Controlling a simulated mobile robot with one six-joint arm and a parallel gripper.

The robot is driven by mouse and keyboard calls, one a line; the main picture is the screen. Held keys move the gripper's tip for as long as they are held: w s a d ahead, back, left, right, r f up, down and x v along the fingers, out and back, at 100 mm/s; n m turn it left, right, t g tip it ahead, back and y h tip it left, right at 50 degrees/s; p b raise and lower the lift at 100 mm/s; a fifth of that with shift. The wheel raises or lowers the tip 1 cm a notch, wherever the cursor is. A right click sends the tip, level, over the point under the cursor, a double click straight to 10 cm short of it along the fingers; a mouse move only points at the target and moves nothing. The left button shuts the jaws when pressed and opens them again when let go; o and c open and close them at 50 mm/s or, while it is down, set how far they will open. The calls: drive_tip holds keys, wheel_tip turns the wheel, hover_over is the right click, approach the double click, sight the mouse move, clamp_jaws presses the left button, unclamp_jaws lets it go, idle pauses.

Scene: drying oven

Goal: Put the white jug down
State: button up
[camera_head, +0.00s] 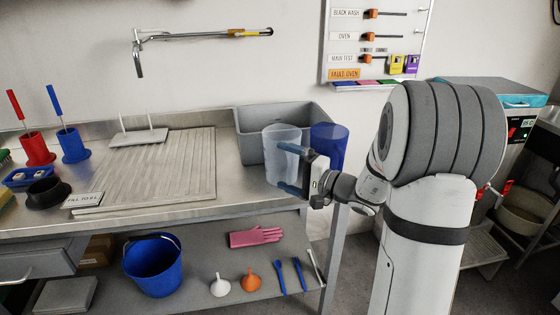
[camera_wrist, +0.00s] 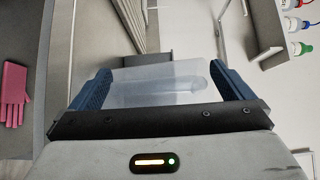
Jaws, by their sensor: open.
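The white jug (camera_head: 277,136) is translucent and upright at the right end of the steel bench (camera_head: 235,190), in front of the grey basin. Its base appears to be on the bench, though my gripper partly covers it. My gripper (camera_head: 289,168) is open, with its blue fingers on either side of the jug. In the wrist view, the jug (camera_wrist: 150,88) lies between the fingers of my gripper (camera_wrist: 163,88). I cannot tell whether either finger touches it.
A blue jug (camera_head: 330,143) stands close to the right of the white jug. The grey basin (camera_head: 249,128) is just behind. A ribbed drainboard (camera_head: 170,170) fills the bench to the left. A shelf below holds a blue bucket (camera_head: 153,268) and a pink glove (camera_head: 256,237).

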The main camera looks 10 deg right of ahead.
drive_tip(key=shift+c, duration=0.6)
drive_tip(key=c, duration=1.1)
